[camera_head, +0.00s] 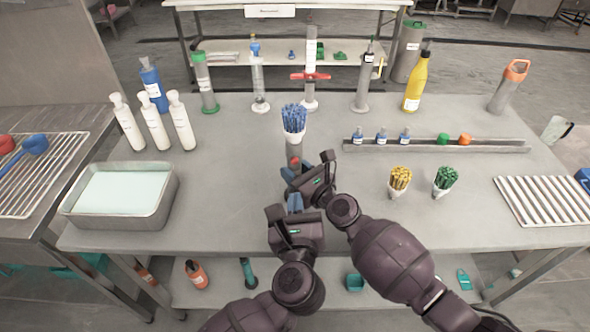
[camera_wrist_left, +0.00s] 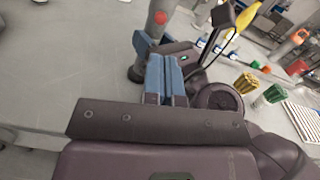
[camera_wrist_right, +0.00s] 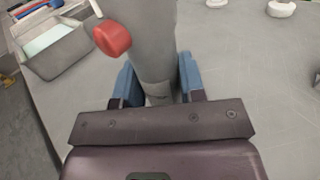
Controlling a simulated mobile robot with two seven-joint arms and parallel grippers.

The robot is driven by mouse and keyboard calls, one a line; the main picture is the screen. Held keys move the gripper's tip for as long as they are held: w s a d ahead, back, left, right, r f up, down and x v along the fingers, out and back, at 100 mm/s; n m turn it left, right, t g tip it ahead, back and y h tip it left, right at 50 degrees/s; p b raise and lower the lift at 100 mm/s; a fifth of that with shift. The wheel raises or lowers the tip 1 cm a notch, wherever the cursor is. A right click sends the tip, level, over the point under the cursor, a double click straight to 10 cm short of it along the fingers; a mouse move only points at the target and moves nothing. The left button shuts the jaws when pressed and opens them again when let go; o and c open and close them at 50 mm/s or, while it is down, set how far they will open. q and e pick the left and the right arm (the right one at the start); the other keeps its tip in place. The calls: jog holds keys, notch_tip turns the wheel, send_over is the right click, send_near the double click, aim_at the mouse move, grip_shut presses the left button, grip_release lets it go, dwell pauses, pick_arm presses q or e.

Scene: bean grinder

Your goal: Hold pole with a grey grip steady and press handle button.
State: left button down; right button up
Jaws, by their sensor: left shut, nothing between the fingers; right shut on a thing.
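The grey pole (camera_head: 293,148) stands upright near the table's middle, with a round red button (camera_head: 294,162) on its side. My right gripper (camera_head: 291,178) is shut around the pole low down; the right wrist view shows blue fingers on both sides of the grey pole (camera_wrist_right: 152,45), with the red button (camera_wrist_right: 112,38) above the left finger. My left gripper (camera_head: 294,202) is shut and empty, in front of the pole and apart from it. In the left wrist view, its closed fingers (camera_wrist_left: 164,75) point toward the pole, and the red button (camera_wrist_left: 160,18) shows above them.
A cup of blue sticks (camera_head: 294,121) appears directly above the pole; I cannot tell if it touches. Yellow (camera_head: 399,180) and green (camera_head: 445,180) stick cups stand right. A metal tray (camera_head: 70,212) and white bottles (camera_head: 155,128) are left. A long rack (camera_head: 480,146) lies behind right.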

aim_at(294, 161)
pick_arm(q)
jog(key=w+a+r+m+t+h, duration=0.1)
jog(key=w+a+m+t+h, duration=0.1)
jog(key=a+m, duration=0.3)
jog(key=s+d+m+g+h, duration=0.3)
jog(key=d+m+g+h, duration=0.25)
jog(key=m+h, duration=0.7)
jog(key=w+a, duration=0.1)
jog(key=w, duration=0.7)
jog(key=shift+w+f+m, duration=0.2)
jog(key=shift+w+m, duration=0.2)
jog(key=shift+m, duration=0.05)
jog(key=shift+w+g+y, duration=0.15)
jog(key=shift+g+y, duration=0.1)
dwell(1.3)
